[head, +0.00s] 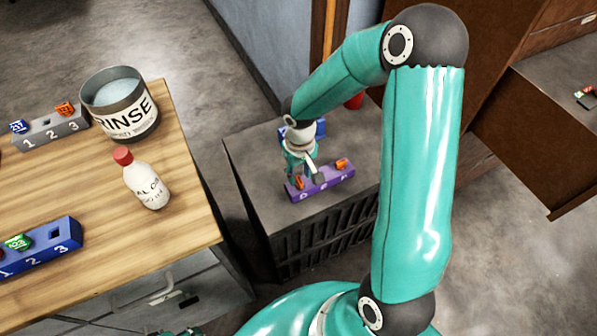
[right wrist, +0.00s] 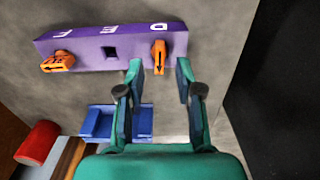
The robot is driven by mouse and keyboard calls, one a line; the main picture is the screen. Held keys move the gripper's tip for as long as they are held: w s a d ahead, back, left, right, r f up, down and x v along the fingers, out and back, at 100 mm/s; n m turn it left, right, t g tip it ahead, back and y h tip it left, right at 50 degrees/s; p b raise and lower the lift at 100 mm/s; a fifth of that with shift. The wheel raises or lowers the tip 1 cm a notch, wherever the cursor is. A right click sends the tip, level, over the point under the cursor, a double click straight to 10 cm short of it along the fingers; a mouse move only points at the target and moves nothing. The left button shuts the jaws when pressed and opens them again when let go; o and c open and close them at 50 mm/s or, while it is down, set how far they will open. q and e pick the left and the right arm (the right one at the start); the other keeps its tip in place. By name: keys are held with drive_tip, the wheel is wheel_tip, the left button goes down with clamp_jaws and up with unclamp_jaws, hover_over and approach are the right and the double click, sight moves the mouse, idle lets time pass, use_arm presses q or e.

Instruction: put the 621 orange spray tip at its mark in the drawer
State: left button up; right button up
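A purple rack (head: 322,184) marked D, E, F stands on the dark grey cabinet top; it also shows in the right wrist view (right wrist: 85,50). An orange spray tip (right wrist: 159,56) sits in slot D and another orange tip (right wrist: 57,62) in slot F; slot E is an empty square hole. Their numbers are too small to read. My right gripper (right wrist: 160,70) is open, its fingers on either side of the tip at D with gaps visible. In the head view my right gripper (head: 300,165) is over the rack.
A blue block (right wrist: 98,122) and a red object (right wrist: 38,143) stand near the purple rack. The wooden table (head: 90,200) holds a RINSE pot (head: 122,108), a red-capped bottle (head: 147,183), a grey rack (head: 48,132) and a blue rack (head: 45,250). A brown cabinet (head: 550,130) is at right.

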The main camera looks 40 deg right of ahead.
sight(298, 181)
drive_tip(key=shift+r+p, duration=0.4)
drive_tip(key=shift+p, duration=0.05)
wheel_tip(298, 181, up, 12)
drive_tip(key=p, duration=0.1)
drive_tip(key=shift+r+p, duration=0.15)
drive_tip(key=shift+p, duration=0.15)
drive_tip(key=s+a+f+n+g+y+p, duration=0.1)
drive_tip(key=s+a+f+g+y+p, duration=0.1)
drive_tip(key=s+a+f, duration=0.65)
drive_tip(key=s+a+f+n+g+y+p, duration=0.15)
drive_tip(key=s+a+f, duration=0.35)
drive_tip(key=a+f, duration=0.6)
drive_tip(key=w+t, duration=0.1)
drive_tip(key=w+a+f+t, duration=0.1)
drive_tip(key=w, duration=0.1)
drive_tip(key=w+a+m+t, duration=0.1)
drive_tip(key=t, duration=0.1)
drive_tip(key=shift+w+f+y+p, duration=0.15)
drive_tip(key=shift+w+y+p, duration=0.1)
drive_tip(key=shift+w+p, duration=0.15)
